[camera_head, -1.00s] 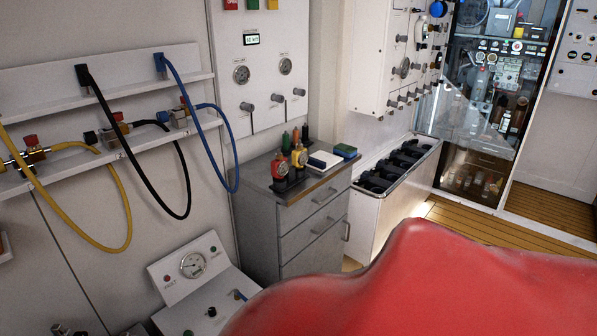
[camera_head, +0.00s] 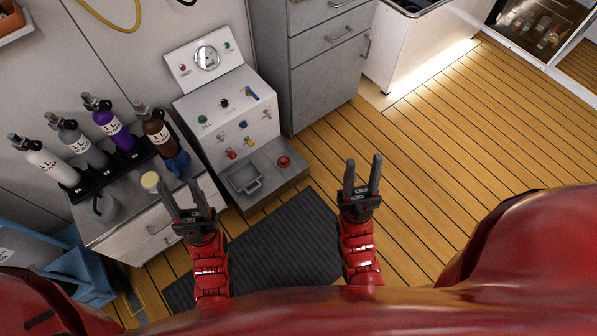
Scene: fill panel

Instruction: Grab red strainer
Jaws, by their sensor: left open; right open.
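I cannot make out a red strainer for certain. A small red round part (camera_head: 284,161) sits on the lower step of the white fill panel (camera_head: 225,108). Another small red part (camera_head: 231,154) is on the panel's sloped face, too small to identify. My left gripper (camera_head: 182,187) is open and empty, in front of the small counter at the left. My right gripper (camera_head: 363,160) is open and empty, over the wooden floor to the right of the panel.
White, grey, purple and brown bottles stand in a black rack (camera_head: 125,165) on the counter (camera_head: 115,222). A dark mat (camera_head: 285,245) lies before the panel. The wooden floor (camera_head: 455,130) at right is clear.

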